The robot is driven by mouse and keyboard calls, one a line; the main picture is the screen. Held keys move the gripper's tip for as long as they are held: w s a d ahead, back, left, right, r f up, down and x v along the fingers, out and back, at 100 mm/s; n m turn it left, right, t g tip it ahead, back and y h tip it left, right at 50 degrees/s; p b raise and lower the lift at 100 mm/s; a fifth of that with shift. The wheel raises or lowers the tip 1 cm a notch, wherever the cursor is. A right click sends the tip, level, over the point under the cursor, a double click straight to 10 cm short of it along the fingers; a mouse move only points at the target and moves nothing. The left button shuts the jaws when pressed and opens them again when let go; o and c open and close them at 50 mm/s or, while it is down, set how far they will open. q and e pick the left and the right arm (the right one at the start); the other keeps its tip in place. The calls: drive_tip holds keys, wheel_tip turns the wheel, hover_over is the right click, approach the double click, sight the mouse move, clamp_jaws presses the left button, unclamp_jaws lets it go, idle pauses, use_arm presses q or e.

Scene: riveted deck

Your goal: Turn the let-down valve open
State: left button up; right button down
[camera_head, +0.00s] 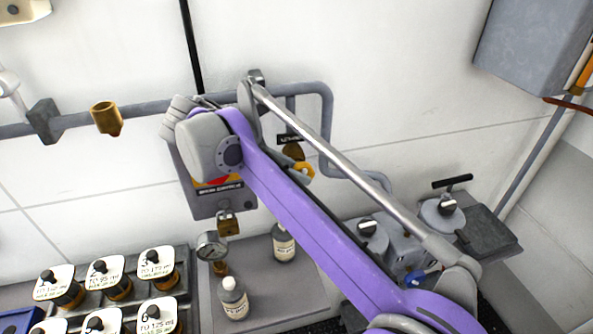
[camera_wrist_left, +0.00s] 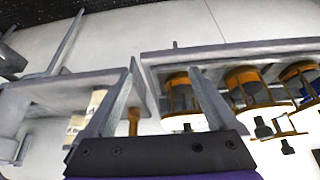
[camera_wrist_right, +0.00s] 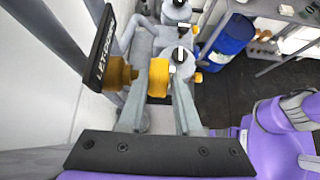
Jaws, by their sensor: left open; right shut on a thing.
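The let-down valve has a brass body (camera_head: 293,152) and a yellow handle (camera_head: 303,173). It sits on the wall pipe under a black label, partly hidden by my purple right arm in the head view. In the right wrist view the yellow handle (camera_wrist_right: 159,77) is between the fingers of my right gripper (camera_wrist_right: 161,84), which is shut on it. The brass body (camera_wrist_right: 118,73) and the "LET-DOWN" label (camera_wrist_right: 102,50) are just left of it. My left gripper (camera_wrist_left: 163,68) is open and empty; it shows only in the left wrist view.
Numbered canisters (camera_head: 157,268) sit in a rack at lower left. A grey pipe (camera_head: 150,107) runs along the wall.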

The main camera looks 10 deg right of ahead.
drive_tip(key=shift+h, duration=0.4)
drive_tip(key=c, duration=0.6)
unclamp_jaws()
drive_tip(key=shift+a, duration=0.15)
drive_tip(key=v, duration=0.7)
drive_tip(key=shift+p, duration=0.4)
drive_tip(key=shift+r, duration=0.1)
